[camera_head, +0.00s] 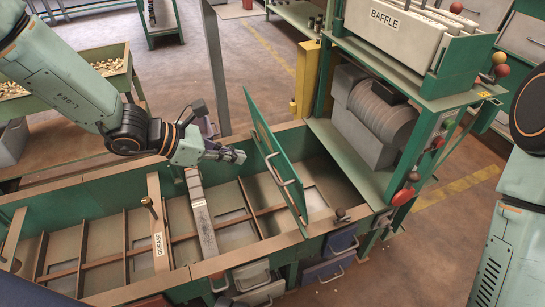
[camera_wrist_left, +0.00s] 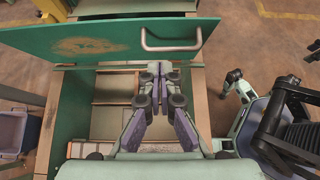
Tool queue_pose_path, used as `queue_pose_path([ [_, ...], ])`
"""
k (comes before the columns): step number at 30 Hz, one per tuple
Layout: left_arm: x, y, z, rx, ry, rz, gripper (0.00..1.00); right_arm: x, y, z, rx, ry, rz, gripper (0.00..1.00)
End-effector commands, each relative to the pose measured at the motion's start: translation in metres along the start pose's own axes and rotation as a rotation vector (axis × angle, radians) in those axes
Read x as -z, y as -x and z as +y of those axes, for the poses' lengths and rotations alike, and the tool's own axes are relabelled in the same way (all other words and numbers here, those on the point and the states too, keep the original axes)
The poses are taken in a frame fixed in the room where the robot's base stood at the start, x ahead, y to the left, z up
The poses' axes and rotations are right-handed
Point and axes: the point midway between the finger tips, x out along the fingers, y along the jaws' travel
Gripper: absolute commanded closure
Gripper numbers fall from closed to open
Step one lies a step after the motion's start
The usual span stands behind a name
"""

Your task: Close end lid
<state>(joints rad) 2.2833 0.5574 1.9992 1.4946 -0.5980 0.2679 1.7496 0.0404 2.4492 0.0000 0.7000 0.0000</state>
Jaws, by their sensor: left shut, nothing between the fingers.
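The end lid (camera_head: 278,150) is a green panel standing raised over the right part of the long hopper box. A metal bar handle (camera_head: 297,204) is on its face. In the left wrist view the lid (camera_wrist_left: 60,43) spans the upper left, with the handle (camera_wrist_left: 172,49) at its right part. My left gripper (camera_head: 241,156) is over the box, just left of the lid. Its fingers (camera_wrist_left: 160,72) are together and hold nothing; I see no clear contact with the lid. My right arm is at the right edge of the head view, its gripper out of frame.
The hopper box (camera_head: 240,253) has open compartments and a grey cross bar (camera_head: 200,212). A bar labelled GREASE (camera_head: 159,247) crosses it too. A green machine frame with a BAFFLE bin (camera_head: 395,28) rises behind at the right. Drawers (camera_head: 325,268) sit below the front rim.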

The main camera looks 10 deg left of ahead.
Motion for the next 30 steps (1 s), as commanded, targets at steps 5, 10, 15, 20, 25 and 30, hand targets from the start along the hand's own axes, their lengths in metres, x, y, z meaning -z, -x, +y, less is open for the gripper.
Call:
queue_pose_path([
  [5,0.002,-0.028,0.0,0.003,-0.004,0.005,1.0,-0.001,-0.015,0.0,0.0,0.001,-0.001,0.6],
  [10,0.001,-0.053,0.001,0.003,-0.006,0.004,1.0,0.0,-0.025,0.0,0.0,0.001,-0.001,0.6],
  [15,-0.009,-0.074,0.002,0.002,-0.008,0.001,1.0,0.0,-0.033,0.0,0.0,0.0,0.0,0.6],
  [20,-0.022,-0.086,0.003,0.001,-0.006,0.001,1.0,0.0,-0.037,0.0,0.0,0.0,0.0,0.6],
  [25,-0.029,-0.092,0.004,0.001,-0.003,0.0,1.0,0.0,-0.039,0.0,0.0,0.0,0.0,0.6],
  [30,-0.031,-0.093,0.004,0.0,-0.002,-0.001,1.0,0.0,-0.039,0.0,0.0,0.001,0.0,0.6],
])
